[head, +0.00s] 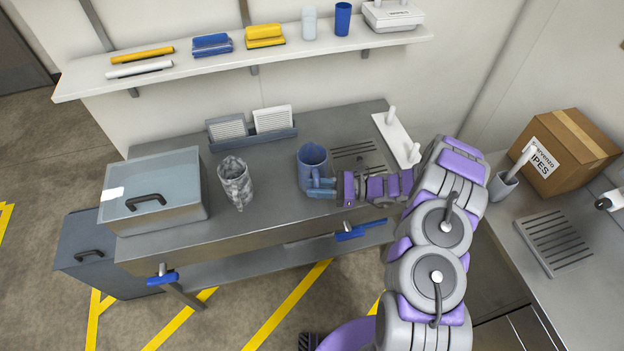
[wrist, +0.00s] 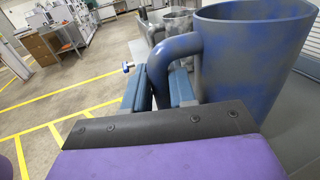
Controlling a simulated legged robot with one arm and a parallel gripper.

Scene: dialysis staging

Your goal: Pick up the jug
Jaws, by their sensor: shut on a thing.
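The blue jug (head: 312,157) stands upright on the steel counter (head: 272,200), left of my gripper (head: 322,188). In the wrist view the jug (wrist: 255,60) fills the right side, its mottled blue body close to the camera and its curved handle on the left. My gripper (wrist: 160,92) is shut on the jug's handle, with its fingers on either side of the handle. A grey mottled jug-like vessel (head: 235,182) stands apart to the left. I cannot tell whether the blue jug's base is touching the counter.
A grey lidded box (head: 155,190) with a black handle stands at the counter's left. A rack with white cards (head: 252,133) stands behind the jugs. A drain grate and a white stand (head: 397,140) lie to the right. A shelf (head: 240,62) hangs above. A cardboard box (head: 567,152) is far right.

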